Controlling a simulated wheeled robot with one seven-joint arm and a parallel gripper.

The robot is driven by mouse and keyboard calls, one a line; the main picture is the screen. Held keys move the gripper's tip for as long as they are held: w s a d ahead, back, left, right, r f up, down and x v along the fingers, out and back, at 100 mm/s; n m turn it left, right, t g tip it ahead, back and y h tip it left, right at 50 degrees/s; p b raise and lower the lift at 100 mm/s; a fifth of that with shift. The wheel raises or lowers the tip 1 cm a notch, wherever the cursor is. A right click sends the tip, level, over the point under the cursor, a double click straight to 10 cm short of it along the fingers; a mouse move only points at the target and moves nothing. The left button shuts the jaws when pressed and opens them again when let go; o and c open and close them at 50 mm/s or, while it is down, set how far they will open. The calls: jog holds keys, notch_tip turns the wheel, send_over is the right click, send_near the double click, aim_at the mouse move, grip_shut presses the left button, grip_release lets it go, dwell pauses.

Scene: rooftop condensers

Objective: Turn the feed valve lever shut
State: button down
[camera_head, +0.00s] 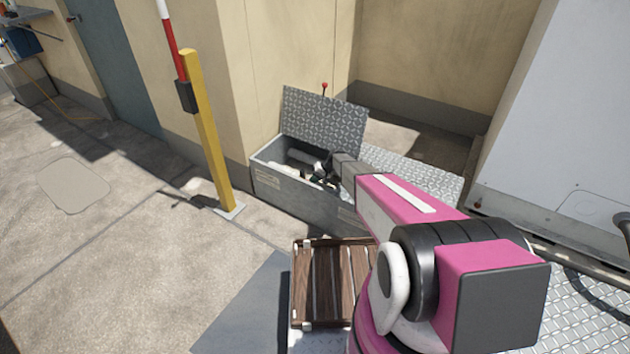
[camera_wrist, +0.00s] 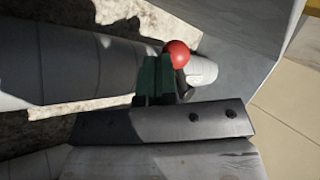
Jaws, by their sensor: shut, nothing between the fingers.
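A red ball knob (camera_wrist: 177,54), which looks like the end of the valve lever, shows in the wrist view beside a pale pipe (camera_wrist: 200,70). The rest of the lever is hidden behind my gripper. My gripper (camera_wrist: 155,72) is shut and empty, its dark green fingers just left of the knob. I cannot tell whether they touch it. In the head view my gripper (camera_head: 325,168) reaches down into an open grey metal box (camera_head: 265,180) with pale pipes inside. My arm hides part of the box, and the lever cannot be made out there.
The box's checkered lid (camera_head: 325,118) stands raised at the back, with a red-tipped rod (camera_head: 325,87) behind it. A yellow post (camera_head: 208,135) stands to the left. A wooden slatted crate (camera_head: 325,285) is in front of the box. Open concrete lies to the left.

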jog(key=shift+s+a, duration=0.3)
jog(key=shift+a, duration=0.05)
jog(key=shift+d, duration=0.1)
jog(key=d+r+m+t, duration=0.1)
jog(key=d+r+m, duration=0.85)
jog(key=m, duration=1.05)
jog(key=x, duration=0.6)
jog(key=d+x, duration=0.1)
jog(key=x, duration=0.3)
jog(key=shift+w+f, duration=0.2)
jog(key=shift+f, duration=0.25)
jog(key=a, duration=0.2)
jog(key=shift+a+f, duration=0.4)
jog(key=shift+a, duration=0.7)
